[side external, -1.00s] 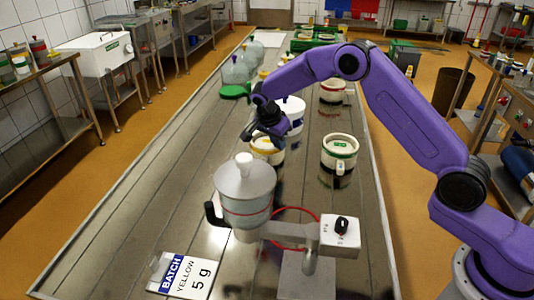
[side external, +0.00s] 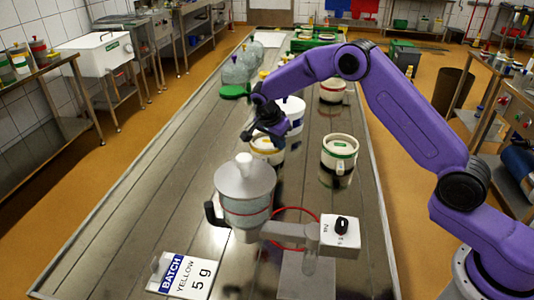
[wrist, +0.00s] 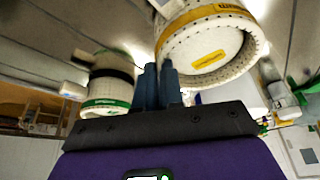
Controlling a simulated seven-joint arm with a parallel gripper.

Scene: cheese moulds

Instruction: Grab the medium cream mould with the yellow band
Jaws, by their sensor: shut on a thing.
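The cream mould with the yellow band (side external: 267,155) stands on the steel table behind the dosing funnel. The exact contact is hidden.
A green-banded cream mould (side external: 340,150) stands to the right, and a blue-banded one (side external: 293,108) close behind. A red-banded mould (side external: 332,92) is farther back. The funnel (side external: 245,190) stands in front, near the batch card (side external: 183,277). Table space at left is clear.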

